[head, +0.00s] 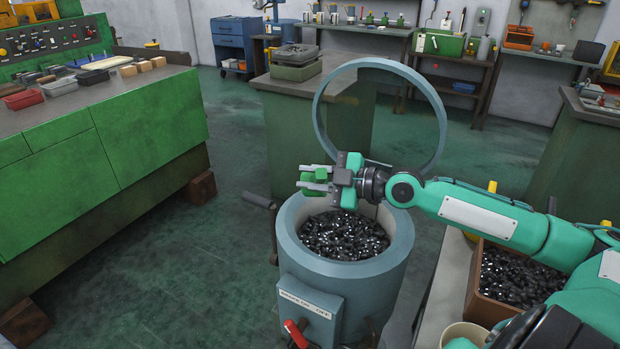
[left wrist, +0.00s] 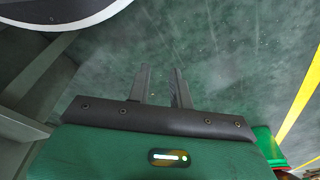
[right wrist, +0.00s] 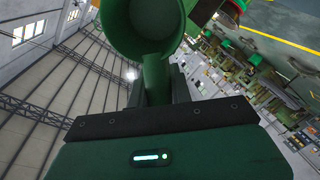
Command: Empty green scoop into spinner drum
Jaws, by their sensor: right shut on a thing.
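The green scoop (head: 317,186) is in my right gripper (head: 322,181), above the spinner drum (head: 290,232). My right gripper is shut on the scoop's handle, which also shows between the fingers in the right wrist view. There the scoop's round bowl (right wrist: 150,28) is turned over on its side, and I see no parts in it. The drum is open and holds many small dark shiny parts (head: 343,236). My left gripper (left wrist: 161,80) shows only in the left wrist view, its fingers apart and empty over the floor.
The drum's ring-shaped lid (head: 436,102) stands raised behind the arm. A brown bin (head: 474,298) of dark parts sits on a table at the right. A green machine bench (head: 100,150) stands at the left. The floor between bench and drum is clear.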

